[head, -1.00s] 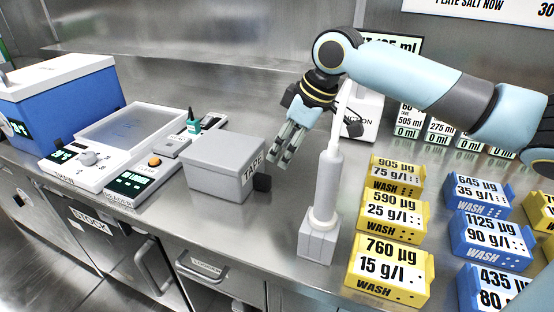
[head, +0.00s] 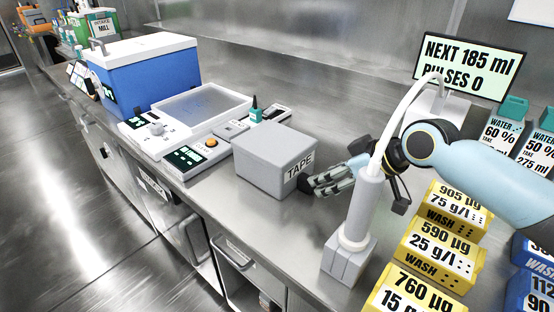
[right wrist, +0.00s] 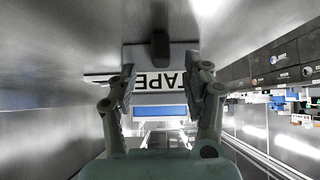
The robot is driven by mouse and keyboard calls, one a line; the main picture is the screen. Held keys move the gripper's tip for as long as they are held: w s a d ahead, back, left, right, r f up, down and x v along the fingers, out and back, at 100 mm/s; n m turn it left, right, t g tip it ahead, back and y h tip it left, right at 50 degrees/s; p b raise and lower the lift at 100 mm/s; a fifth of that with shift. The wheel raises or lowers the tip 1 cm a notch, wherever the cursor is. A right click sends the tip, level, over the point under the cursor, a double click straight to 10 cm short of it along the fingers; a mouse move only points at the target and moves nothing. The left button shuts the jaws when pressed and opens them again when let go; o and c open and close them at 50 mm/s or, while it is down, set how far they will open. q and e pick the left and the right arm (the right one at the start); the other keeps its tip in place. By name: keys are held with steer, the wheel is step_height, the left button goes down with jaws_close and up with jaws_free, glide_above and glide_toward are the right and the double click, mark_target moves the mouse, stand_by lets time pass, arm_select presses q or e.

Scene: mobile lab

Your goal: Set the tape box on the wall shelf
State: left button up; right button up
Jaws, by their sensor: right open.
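The tape box (head: 270,160) is a closed grey box with a TAPE label and a dark knob (head: 304,184) on its right-hand side. It stands on the steel bench in the head view. My right gripper (head: 318,184) is low over the bench, just right of the box, pointing at its labelled face. In the right wrist view the open fingers (right wrist: 166,82) stand either side of the TAPE label (right wrist: 183,80), with the knob (right wrist: 160,45) above it. I cannot tell whether they touch the box. I cannot make out the wall shelf. My left gripper is out of view.
A white post with a hose (head: 360,215) stands close in front of my right arm. Yellow WASH boxes (head: 433,250) are at the right. A scale and reader (head: 190,150) and a blue cooler (head: 150,80) are left of the box. A screen (head: 470,68) stands behind.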

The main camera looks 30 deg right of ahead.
steer(key=x, duration=0.5)
steer(key=shift+w+a+f, duration=0.1)
steer(key=shift+w+f, duration=0.1)
steer(key=shift+c, duration=0.9)
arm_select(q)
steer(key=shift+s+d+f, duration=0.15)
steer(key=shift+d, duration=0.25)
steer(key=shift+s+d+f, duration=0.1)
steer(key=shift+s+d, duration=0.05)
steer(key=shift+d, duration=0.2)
arm_select(e)
jaws_close()
